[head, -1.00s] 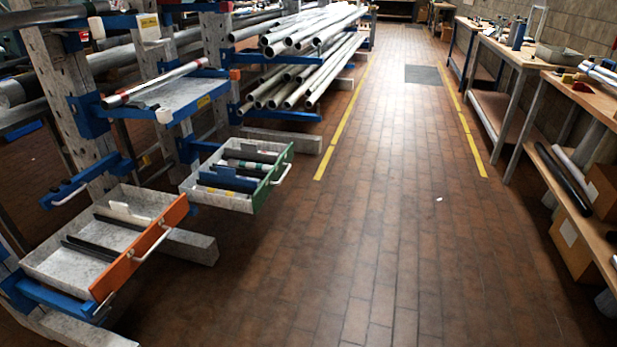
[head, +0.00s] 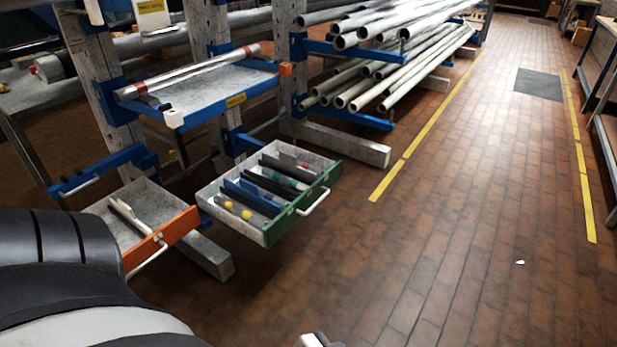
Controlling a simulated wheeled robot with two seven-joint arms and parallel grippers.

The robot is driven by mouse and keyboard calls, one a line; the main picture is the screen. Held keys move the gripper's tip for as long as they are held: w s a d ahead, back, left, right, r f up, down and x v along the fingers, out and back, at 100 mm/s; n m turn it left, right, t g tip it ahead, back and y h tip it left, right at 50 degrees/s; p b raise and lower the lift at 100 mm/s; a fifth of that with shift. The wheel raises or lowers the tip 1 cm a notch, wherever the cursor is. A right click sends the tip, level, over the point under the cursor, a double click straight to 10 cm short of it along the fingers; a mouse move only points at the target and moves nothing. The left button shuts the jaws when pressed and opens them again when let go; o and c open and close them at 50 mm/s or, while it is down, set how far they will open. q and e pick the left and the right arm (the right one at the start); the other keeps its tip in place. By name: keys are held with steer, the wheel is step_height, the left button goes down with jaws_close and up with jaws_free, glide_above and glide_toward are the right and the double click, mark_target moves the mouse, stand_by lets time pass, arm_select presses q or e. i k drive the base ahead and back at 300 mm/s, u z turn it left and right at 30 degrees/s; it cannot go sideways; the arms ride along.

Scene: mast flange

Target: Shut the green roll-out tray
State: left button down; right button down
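The green roll-out tray (head: 270,226) stands pulled out from the blue rack at the centre left in the head view. Its green front faces right, with a pale bar handle (head: 313,203). Dark, blue and grey rods and yellow-marked pieces lie in it. My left arm fills the lower left corner. A small pale part at the bottom edge, apart from the tray, may be the tip of my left gripper (head: 318,341); its fingers are cut off by the frame. My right gripper is not in view.
An orange-fronted tray (head: 165,240) stands out left of the green one, partly hidden by my arm. A blue shelf (head: 215,90) with tubes is above. Pale pipes (head: 400,70) lie on the rack behind.

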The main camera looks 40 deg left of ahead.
mark_target(301, 203)
steer(key=u, duration=0.75)
steer(key=i, duration=1)
steer(key=u, duration=1.3)
steer(key=i, duration=0.6)
